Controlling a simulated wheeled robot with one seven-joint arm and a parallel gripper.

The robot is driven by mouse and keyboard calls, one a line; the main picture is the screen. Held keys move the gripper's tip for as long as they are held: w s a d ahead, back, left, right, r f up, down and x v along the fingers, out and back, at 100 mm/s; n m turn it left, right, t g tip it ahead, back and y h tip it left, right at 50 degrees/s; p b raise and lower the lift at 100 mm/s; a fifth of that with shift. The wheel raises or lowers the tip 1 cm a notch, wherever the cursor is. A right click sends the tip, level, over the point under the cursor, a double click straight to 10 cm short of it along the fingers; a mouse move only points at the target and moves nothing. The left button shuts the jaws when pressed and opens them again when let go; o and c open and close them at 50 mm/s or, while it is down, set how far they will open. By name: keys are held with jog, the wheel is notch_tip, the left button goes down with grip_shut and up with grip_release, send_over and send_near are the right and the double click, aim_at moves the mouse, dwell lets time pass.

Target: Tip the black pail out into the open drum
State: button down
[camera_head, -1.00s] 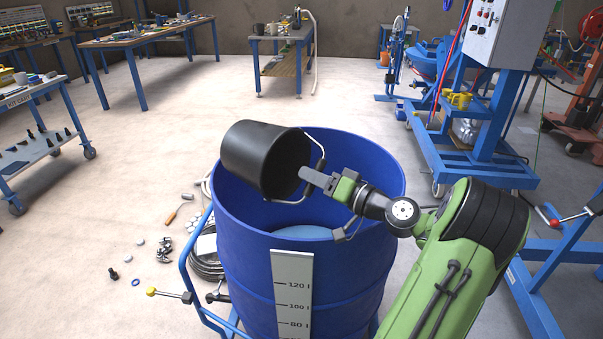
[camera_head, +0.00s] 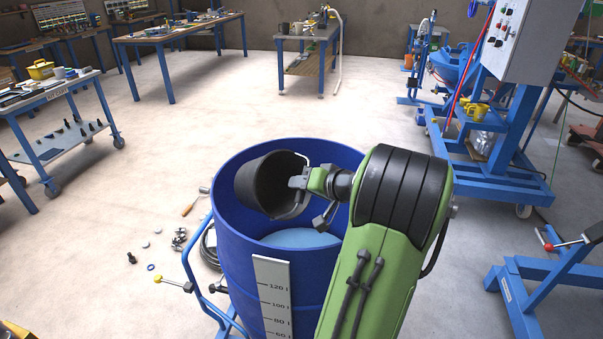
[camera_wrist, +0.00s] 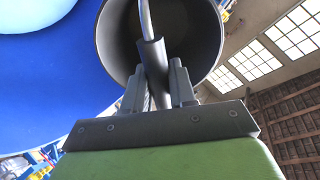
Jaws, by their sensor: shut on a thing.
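The black pail (camera_head: 262,183) is tilted over on its side inside the mouth of the open blue drum (camera_head: 240,270), its opening turned toward my arm. My gripper (camera_head: 303,183) is shut on the pail's bail handle. In the wrist view my gripper (camera_wrist: 160,88) has its fingers closed around the handle's dark grip (camera_wrist: 151,60), with the pail's open mouth (camera_wrist: 112,35) behind it. The pail's inside looks dark and empty where it shows. Pale blue liquid (camera_head: 300,238) lies in the drum below the pail. My forearm hides the drum's right side.
A litre scale (camera_head: 272,295) is on the drum's front. A blue trolley frame (camera_head: 195,265) with a yellow-knobbed lever stands at its left. Loose parts lie on the floor there. A blue machine (camera_head: 490,150) stands at right. Open floor lies behind the drum.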

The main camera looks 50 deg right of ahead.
aim_at(302, 174)
notch_tip(302, 174, up, 2)
jog(key=g+p, duration=0.4)
jog(key=p, duration=0.4)
jog(key=shift+w+r+y, duration=0.1)
jog(key=shift+y, duration=0.3)
jog(key=g+p, duration=0.2)
jog(key=p, duration=0.2)
jog(key=r+g+p, duration=0.1)
jog(key=g+p, duration=0.1)
jog(key=p, duration=0.3)
jog(key=shift+y, duration=0.3)
jog(key=g+p, duration=0.3)
jog(key=p, duration=0.1)
jog(key=shift+r+p, duration=0.2)
jog(key=shift+p, duration=0.1)
jog(key=shift+f+g+y+p, duration=0.15)
jog(key=shift+g+y+p, duration=0.15)
jog(key=shift+g+p, duration=0.15)
jog(key=shift+f, duration=0.1)
